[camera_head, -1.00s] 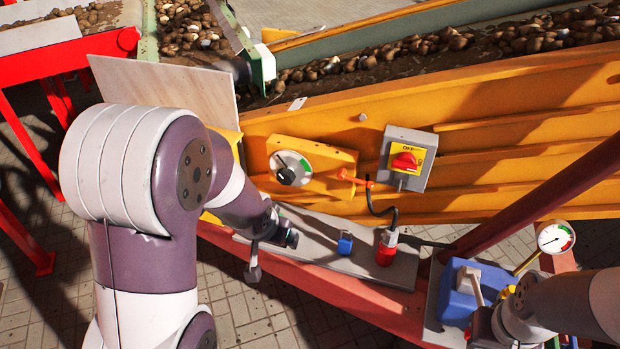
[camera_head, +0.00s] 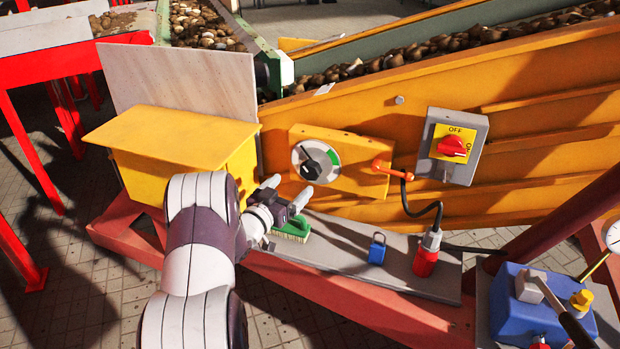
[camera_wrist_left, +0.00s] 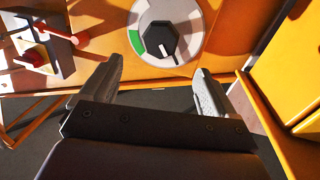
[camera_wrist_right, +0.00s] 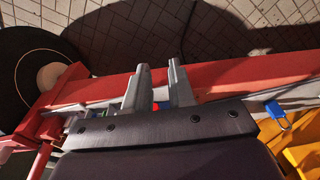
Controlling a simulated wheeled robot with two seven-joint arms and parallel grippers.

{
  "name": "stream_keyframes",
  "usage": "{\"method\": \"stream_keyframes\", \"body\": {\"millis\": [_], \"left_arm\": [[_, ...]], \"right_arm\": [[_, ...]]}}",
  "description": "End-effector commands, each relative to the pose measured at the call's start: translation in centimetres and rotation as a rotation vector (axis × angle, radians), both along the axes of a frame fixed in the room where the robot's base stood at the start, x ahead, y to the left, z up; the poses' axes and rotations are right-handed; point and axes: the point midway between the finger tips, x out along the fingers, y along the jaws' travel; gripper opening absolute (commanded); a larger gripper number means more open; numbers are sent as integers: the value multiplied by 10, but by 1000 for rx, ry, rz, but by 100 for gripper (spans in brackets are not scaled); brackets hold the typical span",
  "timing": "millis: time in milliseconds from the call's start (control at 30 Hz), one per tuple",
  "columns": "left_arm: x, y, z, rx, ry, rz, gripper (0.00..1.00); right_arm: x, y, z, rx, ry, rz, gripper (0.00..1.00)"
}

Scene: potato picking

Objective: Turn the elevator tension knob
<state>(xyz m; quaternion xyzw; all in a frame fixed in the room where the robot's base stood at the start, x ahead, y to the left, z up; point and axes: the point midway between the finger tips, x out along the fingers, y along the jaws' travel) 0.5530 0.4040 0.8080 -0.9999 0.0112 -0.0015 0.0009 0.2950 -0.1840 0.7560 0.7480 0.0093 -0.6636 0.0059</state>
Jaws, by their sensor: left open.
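The tension knob (camera_head: 310,169) is a black knob with a white pointer line on a round white dial (camera_head: 328,153) with a green sector. The dial sits on a yellow plate on the orange elevator side. My left gripper (camera_head: 289,191) is open and empty, just below and left of the knob, apart from it. In the left wrist view the knob (camera_wrist_left: 161,42) lies ahead of and between the two spread fingers (camera_wrist_left: 158,88). My right gripper (camera_wrist_right: 160,88) shows in its wrist view with its fingers a small gap apart, above a red beam.
A red OFF switch (camera_head: 452,146) on a grey box is right of the dial, beside an orange handle (camera_head: 388,168). A blue padlock (camera_head: 377,248), a red plug (camera_head: 426,255) and a green brush (camera_head: 291,230) are on the grey ledge. A yellow box (camera_head: 180,150) stands left.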

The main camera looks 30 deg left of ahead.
Motion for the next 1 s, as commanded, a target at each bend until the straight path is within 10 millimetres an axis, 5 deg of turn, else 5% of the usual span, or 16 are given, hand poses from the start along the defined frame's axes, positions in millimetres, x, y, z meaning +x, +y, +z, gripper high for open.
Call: {"method": "stream_keyframes", "body": {"millis": [300,700,867,1000], "left_arm": [[73,-3,-2,0,1,-1,89],[87,-3,0,-1,2,1,89],[87,-3,0,0,2,1,37],[87,-2,0,1,2,1,36]], "right_arm": [[0,0,-12,0,1,0,24],[0,0,-13,0,1,0,24],[0,0,-13,0,1,0,24],[0,0,-13,0,1,0,24]]}}
